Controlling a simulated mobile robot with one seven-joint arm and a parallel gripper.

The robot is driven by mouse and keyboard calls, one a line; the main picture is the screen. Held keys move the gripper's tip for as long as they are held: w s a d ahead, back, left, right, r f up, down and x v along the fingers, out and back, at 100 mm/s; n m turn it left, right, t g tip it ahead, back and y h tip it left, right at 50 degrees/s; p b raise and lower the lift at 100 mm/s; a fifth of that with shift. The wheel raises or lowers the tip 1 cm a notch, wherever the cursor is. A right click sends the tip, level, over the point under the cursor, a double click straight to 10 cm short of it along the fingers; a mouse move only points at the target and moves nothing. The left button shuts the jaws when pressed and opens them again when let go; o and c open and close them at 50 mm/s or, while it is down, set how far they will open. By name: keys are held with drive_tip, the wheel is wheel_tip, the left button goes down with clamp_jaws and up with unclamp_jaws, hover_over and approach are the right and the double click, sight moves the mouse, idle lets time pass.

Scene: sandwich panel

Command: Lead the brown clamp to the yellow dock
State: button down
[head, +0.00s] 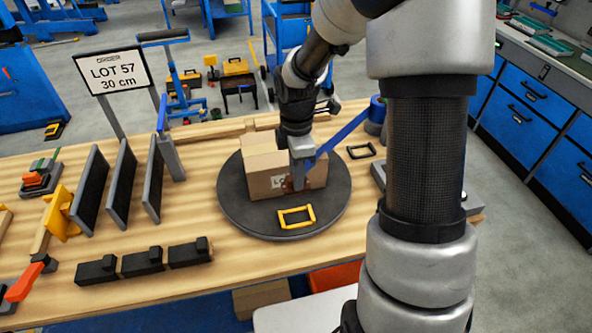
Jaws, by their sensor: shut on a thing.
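The brown clamp (287,184) shows as a small dark brown piece low against the front of a cardboard box. My gripper (299,168) reaches down from above at the box's front side and is shut on the brown clamp; the contact itself is small and partly hidden. The yellow dock (296,217) appears as a flat yellow outline frame near the front edge of a dark round plate. It looks empty, and the clamp is behind it, apart from it.
The cardboard box (268,176) stands on the dark round plate (234,206). A blue bar (343,132) slants right from beside my gripper. A black outline frame (361,151) lies right of the plate. Upright dark panels (122,185) and black blocks (142,262) stand left.

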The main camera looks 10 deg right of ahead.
wheel_tip(320, 180, down, 13)
drive_tip(key=b, duration=0.9)
drive_tip(key=c, duration=1.5)
unclamp_jaws()
drive_tip(key=shift+r, duration=0.1)
wheel_tip(320, 180, up, 17)
drive_tip(key=shift+r+p, duration=0.1)
drive_tip(key=shift+p, duration=0.6)
